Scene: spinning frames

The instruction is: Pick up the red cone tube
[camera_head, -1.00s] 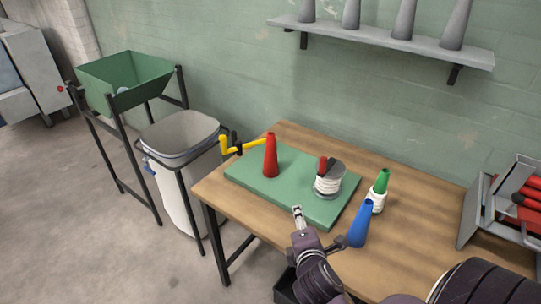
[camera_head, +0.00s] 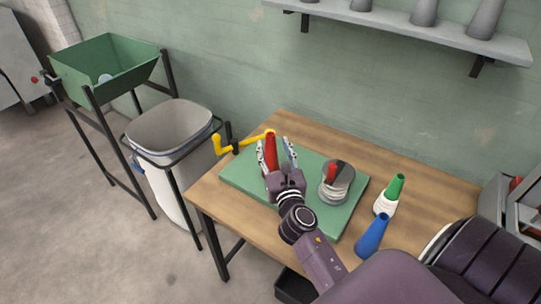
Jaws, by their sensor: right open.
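The red cone tube (camera_head: 271,152) stands upright on the green mat (camera_head: 242,184) on the wooden table. My right gripper (camera_head: 275,153) is open, with one finger on each side of the cone. Its palm and wrist hide the cone's lower part. I cannot tell whether the fingers touch the cone. My left gripper is not in view.
A yellow crank (camera_head: 226,147) is close behind the cone at the left. A wall shelf (camera_head: 390,18) holds grey cones.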

